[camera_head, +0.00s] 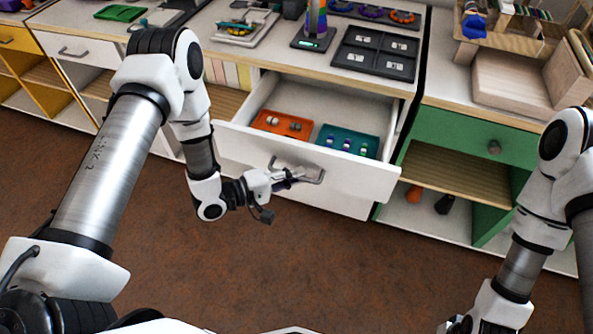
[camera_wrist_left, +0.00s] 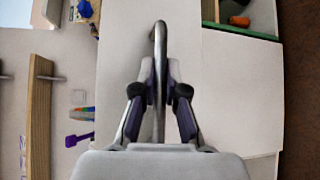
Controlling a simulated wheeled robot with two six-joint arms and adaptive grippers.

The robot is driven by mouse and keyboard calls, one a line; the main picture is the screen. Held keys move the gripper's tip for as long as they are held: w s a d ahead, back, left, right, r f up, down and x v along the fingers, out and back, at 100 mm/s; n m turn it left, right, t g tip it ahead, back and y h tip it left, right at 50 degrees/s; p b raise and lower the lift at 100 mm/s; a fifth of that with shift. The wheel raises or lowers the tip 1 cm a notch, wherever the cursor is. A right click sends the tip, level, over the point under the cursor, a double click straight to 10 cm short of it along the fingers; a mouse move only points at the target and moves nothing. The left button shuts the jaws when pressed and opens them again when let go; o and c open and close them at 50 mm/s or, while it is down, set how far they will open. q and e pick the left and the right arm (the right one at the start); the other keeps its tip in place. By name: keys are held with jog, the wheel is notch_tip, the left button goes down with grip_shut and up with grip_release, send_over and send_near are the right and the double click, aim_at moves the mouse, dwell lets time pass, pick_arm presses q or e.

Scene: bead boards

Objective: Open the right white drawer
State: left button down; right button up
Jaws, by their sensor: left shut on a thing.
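The right white drawer (camera_head: 345,187) stands pulled out from the cabinet in the middle of the head view. Inside it lie an orange tray (camera_head: 268,124) and a teal tray (camera_head: 362,141), each with small pieces. My left gripper (camera_head: 296,177) is at the drawer's front, shut on its metal handle (camera_head: 318,178). In the left wrist view the handle (camera_wrist_left: 159,38) runs between the two fingers (camera_wrist_left: 160,85). My right gripper (camera_head: 462,325) is only partly in view at the bottom edge, and its fingers cannot be made out.
Another white drawer (camera_head: 78,50) is closed at the left. A green drawer (camera_head: 480,140) is closed at the right, above an open shelf. A dark compartment tray (camera_head: 375,52) is on the worktop. The brown floor in front is clear.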

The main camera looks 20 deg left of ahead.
pick_arm(q)
jog(key=shift+s, duration=0.75)
pick_arm(e)
jog(key=shift+s, duration=0.45)
pick_arm(q)
jog(key=c, duration=1.2)
grip_release()
jog(key=v, duration=1.2)
